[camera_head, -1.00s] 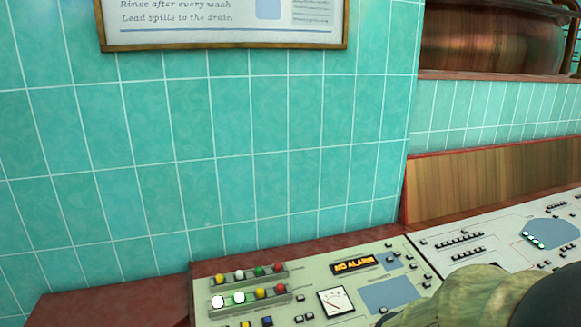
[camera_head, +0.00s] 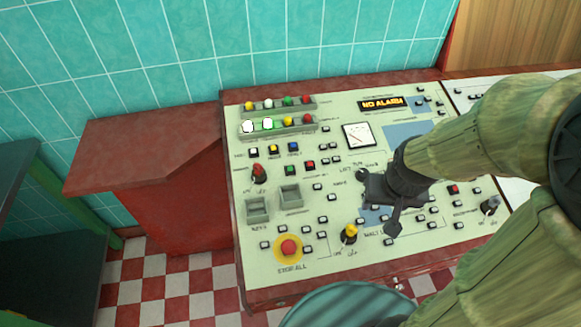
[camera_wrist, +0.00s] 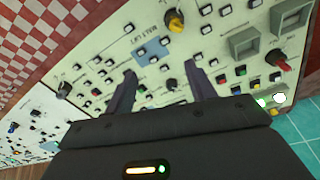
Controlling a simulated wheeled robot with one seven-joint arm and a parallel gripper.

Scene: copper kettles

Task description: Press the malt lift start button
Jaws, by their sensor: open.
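The pale green control panel (camera_head: 330,250) fills the middle of the head view. A "MALT LIFT" label (camera_head: 372,232) lies beside a yellow knob (camera_head: 349,232); the label (camera_wrist: 127,33) and knob (camera_wrist: 175,20) also show in the wrist view. A small green button (camera_wrist: 142,88) shows between my fingers, with a black knob (camera_wrist: 170,85) beside it. I cannot read which button is the malt lift start. My gripper (camera_head: 379,203) is open and empty above the panel, hiding part of it; its fingers also show in the wrist view (camera_wrist: 160,80).
A red emergency button (camera_head: 288,247) on a yellow disc sits at the panel's front left. Green (camera_head: 290,170) and red (camera_head: 309,167) buttons lie near a red knob (camera_head: 259,173). A red-brown ledge (camera_head: 145,150) adjoins the panel's left. The display reads "NO ALARM" (camera_head: 382,103).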

